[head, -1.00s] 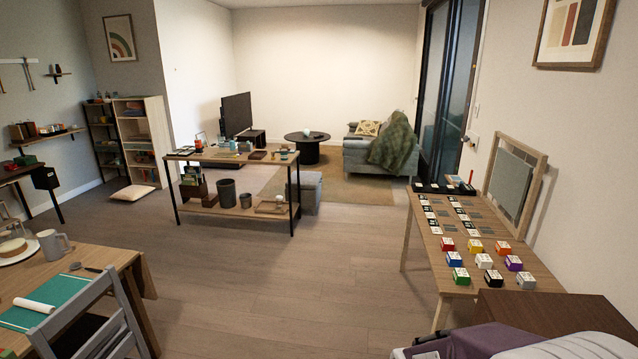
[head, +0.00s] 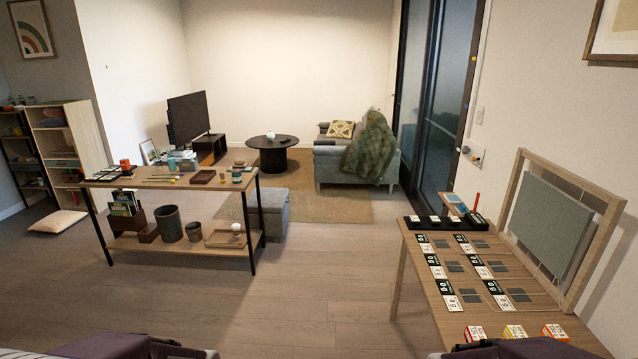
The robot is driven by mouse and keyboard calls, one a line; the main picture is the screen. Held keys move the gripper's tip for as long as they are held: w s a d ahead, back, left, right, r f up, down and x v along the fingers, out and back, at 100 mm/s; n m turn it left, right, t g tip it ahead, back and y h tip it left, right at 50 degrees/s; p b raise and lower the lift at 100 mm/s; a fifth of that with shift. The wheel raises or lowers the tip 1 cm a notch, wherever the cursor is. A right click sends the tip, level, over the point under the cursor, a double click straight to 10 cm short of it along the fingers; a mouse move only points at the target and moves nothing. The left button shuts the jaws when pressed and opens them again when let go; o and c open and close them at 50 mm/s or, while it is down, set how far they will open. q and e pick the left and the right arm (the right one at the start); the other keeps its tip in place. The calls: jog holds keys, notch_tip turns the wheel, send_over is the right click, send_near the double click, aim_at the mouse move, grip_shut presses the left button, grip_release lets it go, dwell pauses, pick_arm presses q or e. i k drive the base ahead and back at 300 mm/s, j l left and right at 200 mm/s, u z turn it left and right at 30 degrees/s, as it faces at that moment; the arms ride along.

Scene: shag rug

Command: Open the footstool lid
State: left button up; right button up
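A grey box-shaped footstool (head: 274,214) stands on the floor behind the right end of the wooden shelf table, near the edge of the rug. Its flat top looks closed. The shelf table's right leg and side hide part of it. It is well ahead of me, across open floor. Neither of my grippers shows in the head view.
The two-tier shelf table (head: 158,185) stands in front of the footstool, on its left. A work table (head: 430,300) stands at the right. The floor between them (head: 320,275) is clear. The rug (head: 340,208), round black table (head: 272,152) and sofa (head: 330,172) lie beyond.

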aim_at(273, 199)
jog(key=i, duration=3.6)
jog(key=i+l+u, duration=0.15)
jog(key=i+u, duration=0.25)
jog(key=i, duration=0.3)
jog(key=i+l+u, duration=0.45)
jog(key=i, duration=0.25)
jog(key=i+l+u, duration=0.4)
jog(key=i+l, duration=0.15)
jog(key=i+l+u, duration=0.4)
jog(key=i+l, duration=0.15)
jog(key=l, duration=0.2)
